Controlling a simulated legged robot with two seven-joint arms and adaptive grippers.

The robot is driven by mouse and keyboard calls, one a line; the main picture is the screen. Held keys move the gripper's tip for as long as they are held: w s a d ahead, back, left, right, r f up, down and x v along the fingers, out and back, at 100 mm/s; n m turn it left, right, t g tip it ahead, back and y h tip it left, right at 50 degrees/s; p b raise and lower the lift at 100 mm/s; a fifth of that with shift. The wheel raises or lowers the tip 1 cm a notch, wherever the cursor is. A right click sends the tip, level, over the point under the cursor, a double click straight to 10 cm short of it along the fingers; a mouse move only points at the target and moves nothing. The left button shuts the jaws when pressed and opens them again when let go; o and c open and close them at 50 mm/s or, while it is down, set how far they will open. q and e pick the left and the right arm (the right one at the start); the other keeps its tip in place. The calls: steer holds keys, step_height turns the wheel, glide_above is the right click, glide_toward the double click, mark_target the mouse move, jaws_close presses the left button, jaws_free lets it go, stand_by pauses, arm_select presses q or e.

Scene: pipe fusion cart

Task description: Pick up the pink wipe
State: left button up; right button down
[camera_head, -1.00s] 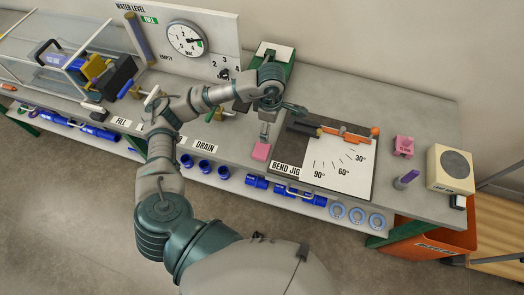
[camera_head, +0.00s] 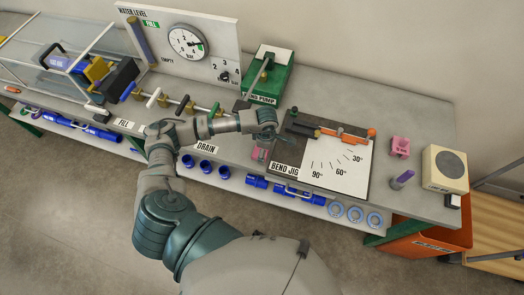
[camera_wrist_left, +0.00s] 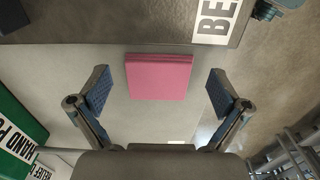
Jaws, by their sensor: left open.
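The pink wipe (camera_wrist_left: 158,77) is a flat, folded square lying on the grey bench top. In the left wrist view it sits between the two spread fingers of my left gripper (camera_wrist_left: 158,92), with a gap on each side. In the head view my left gripper (camera_head: 263,141) is over the wipe (camera_head: 259,154), just left of the bend jig, and mostly covers it. My left gripper is open and empty. How high the fingertips are above the bench is hard to tell. My right gripper is not in view.
The bend jig board (camera_head: 333,165) lies close to the right of the wipe. The green hand pump (camera_head: 268,75) stands behind, and a row of valves (camera_head: 180,104) is to the left. A pink block (camera_head: 400,146) and a beige speaker-like box (camera_head: 447,168) are farther right.

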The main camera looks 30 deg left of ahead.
arm_select(q)
steer(key=shift+f, duration=0.45)
steer(key=shift+a, duration=0.4)
steer(key=shift+c, duration=0.7)
steer(key=shift+a, duration=0.1)
steer(key=c, duration=0.4)
steer(key=shift+a+f, duration=0.1)
steer(key=shift+c, duration=1.2)
steer(key=shift+d+r, duration=0.25)
steer(key=shift+d, duration=0.15)
steer(key=shift+r, duration=0.3)
steer(key=r, duration=0.1)
steer(key=r+b, duration=0.1)
steer(key=shift+s+a+r, duration=0.2)
steer(key=shift+a+r, duration=0.1)
steer(key=s+a+b, duration=0.1)
steer(key=s+a, duration=0.3)
steer(key=s, duration=0.2)
steer(key=s+a+r+b, duration=0.1)
steer(key=s+a+b, duration=0.1)
steer(key=s+a, duration=0.2)
steer(key=s, duration=0.3)
steer(key=shift+a+r, duration=0.25)
steer(key=shift+a, duration=0.05)
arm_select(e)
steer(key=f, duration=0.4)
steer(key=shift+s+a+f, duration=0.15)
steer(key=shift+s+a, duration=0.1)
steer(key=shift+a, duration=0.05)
